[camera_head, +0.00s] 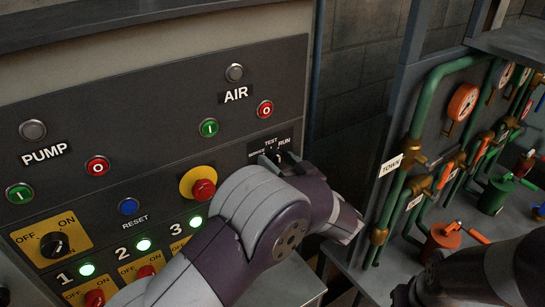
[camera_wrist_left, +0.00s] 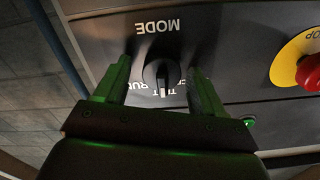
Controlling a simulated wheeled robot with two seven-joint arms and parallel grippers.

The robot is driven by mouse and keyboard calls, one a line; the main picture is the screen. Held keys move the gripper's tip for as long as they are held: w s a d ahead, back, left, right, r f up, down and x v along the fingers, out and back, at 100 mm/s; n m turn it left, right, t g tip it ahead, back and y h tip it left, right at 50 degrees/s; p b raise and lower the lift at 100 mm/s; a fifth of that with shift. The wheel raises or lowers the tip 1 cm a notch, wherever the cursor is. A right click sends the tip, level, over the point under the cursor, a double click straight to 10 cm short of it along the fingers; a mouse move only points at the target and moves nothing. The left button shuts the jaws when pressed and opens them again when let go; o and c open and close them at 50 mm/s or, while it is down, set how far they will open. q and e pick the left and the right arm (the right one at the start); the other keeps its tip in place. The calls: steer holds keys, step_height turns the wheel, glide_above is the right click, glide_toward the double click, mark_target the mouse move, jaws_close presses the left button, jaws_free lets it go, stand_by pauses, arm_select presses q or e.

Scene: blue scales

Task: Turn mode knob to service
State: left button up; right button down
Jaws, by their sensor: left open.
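The mode knob (camera_wrist_left: 160,76) is a black round knob with a white pointer line on a dark panel. Its MODE label reads upside down in the left wrist view. The pointer is toward the TEST mark, between RUN at left and a mark mostly hidden by a finger. My left gripper (camera_wrist_left: 160,88) is open, with one finger on each side of the knob; I cannot tell whether they touch it. In the head view my left gripper (camera_head: 275,162) is at the SERVICE, TEST, RUN plate, and largely hides the knob. My right gripper (camera_head: 405,295) is partly visible at lower right, its jaws unclear.
A red mushroom button on a yellow base (camera_head: 203,189) stands out close left of my left wrist. Green and red AIR buttons (camera_head: 265,109) are above. Valves and green pipes (camera_head: 420,125) fill the right side.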

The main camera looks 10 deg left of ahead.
arm_select(q)
steer(key=shift+s, duration=0.1)
steer(key=shift+c, duration=0.6)
steer(key=c, duration=0.9)
steer(key=shift+c, duration=0.2)
